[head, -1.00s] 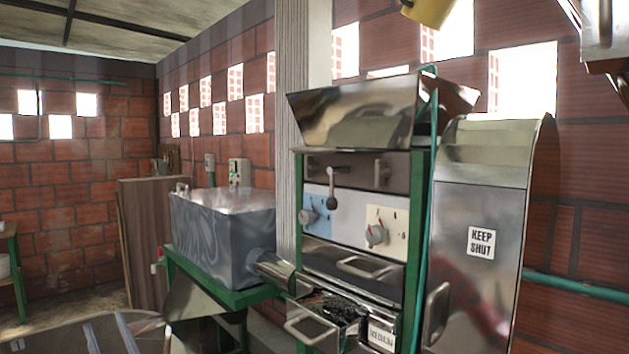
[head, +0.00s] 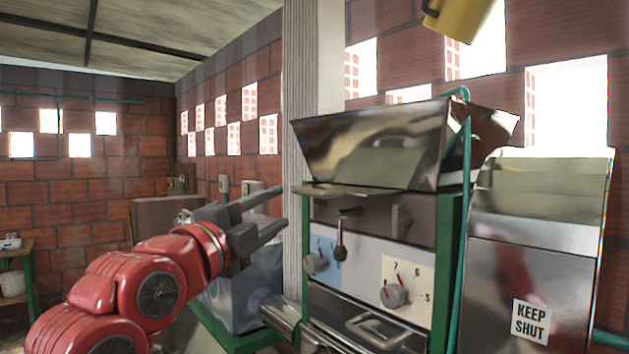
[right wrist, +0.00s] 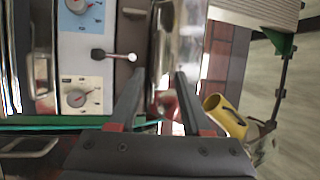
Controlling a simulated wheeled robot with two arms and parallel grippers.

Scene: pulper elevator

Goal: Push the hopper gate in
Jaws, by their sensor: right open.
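The metal hopper (head: 375,145) sits on top of the green-framed machine. A flat metal plate (head: 345,191), which looks like the hopper gate, juts out just under the hopper; how far it is out I cannot tell. My right gripper (head: 281,208) is open and empty, its two dark fingers pointing right, just left of the plate in the head view. I see no contact, and the depth gap is unclear. In the right wrist view, the open fingers (right wrist: 160,85) point toward the hopper (right wrist: 170,50) and dark front band. My left gripper is not in view.
Below the plate are a ball-ended lever (head: 341,245), two dials and a drawer handle (head: 378,330). A "KEEP SHUT" chute (head: 530,260) stands at right. A yellow cup-like thing (head: 462,18) is above. A grey tank (head: 245,285) is behind my arm.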

